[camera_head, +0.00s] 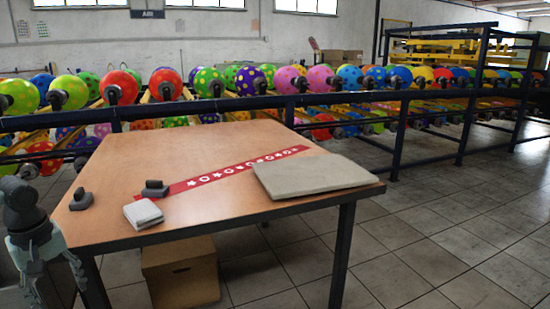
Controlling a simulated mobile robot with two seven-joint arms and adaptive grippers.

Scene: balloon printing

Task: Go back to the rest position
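My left gripper (55,283) hangs at the lower left, off the left edge of the table and pointing down. Its fingers look spread apart, with nothing seen between them, and their lower part is cut off near the frame's bottom. My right gripper is not in view. On the brown table (130,175) lie a red strip with white shapes (225,174), a grey flat slab (315,175), a small white-topped block (143,213) and two dark handled pieces, one at the left edge (81,200) and one on the strip's near end (155,189).
A dark blue railing (400,140) runs behind the table, with racks of colourful balloons (205,80) behind it. A cardboard box (180,275) stands under the table. The tiled floor (440,240) at the right is clear.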

